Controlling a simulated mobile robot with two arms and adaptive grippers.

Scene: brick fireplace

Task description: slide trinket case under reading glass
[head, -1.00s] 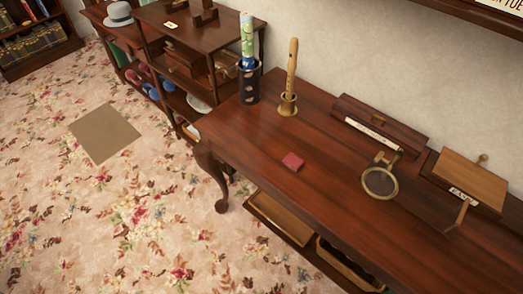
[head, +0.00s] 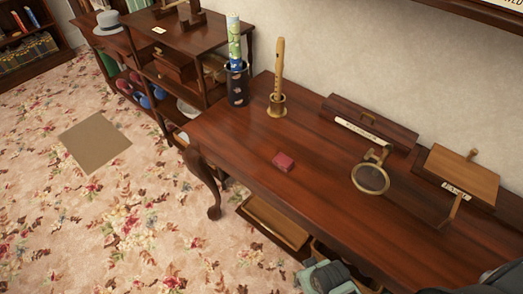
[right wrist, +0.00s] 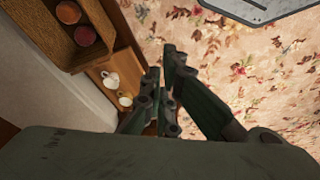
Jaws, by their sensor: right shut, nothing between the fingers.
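The reading glass (head: 370,178) is a round brass-rimmed lens on a stand, in front of a long dark box. Bare desk lies between the two. My right gripper (right wrist: 168,84) shows in the right wrist view, shut and empty, with floral carpet behind it. A grey-green part of my arm (head: 328,278) shows at the bottom of the head view, below the desk's front edge. My left gripper is not recognisable in any view.
A brass holder with a wooden flute (head: 278,85) and a dark cup with a patterned roll (head: 236,75) stand behind the case. The long dark box (head: 368,123) and a small slanted stand (head: 462,177) line the back right.

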